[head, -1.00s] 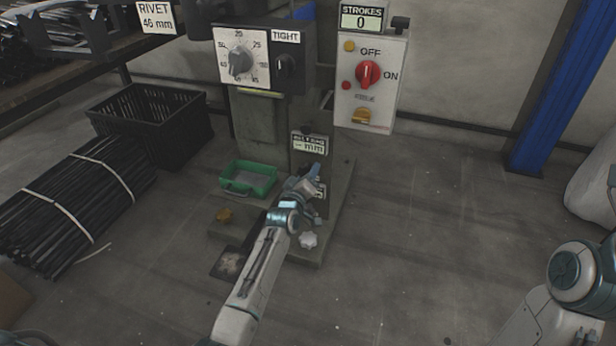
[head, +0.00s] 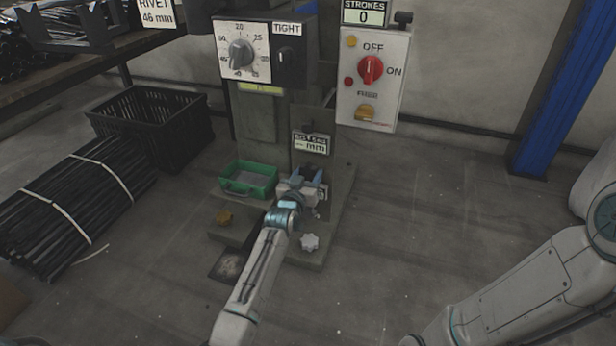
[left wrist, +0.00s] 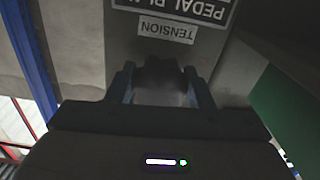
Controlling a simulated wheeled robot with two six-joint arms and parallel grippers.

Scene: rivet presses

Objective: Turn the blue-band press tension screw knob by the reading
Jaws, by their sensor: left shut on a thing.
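The press (head: 262,128) stands on the floor, with a bit of blue at its upper right edge. My left gripper (head: 308,174) is at the column just below that display. In the left wrist view its two fingers (left wrist: 162,88) are shut on a dark knob (left wrist: 163,70), under an upside-down "TENSION" label (left wrist: 167,28). In the head view the gripper hides the knob. My right arm shows at the lower right; its gripper is out of view.
A dial (head: 241,55), a TIGHT switch (head: 287,62) and a control box (head: 372,85) with a red OFF/ON knob are above. Floor at right is clear.

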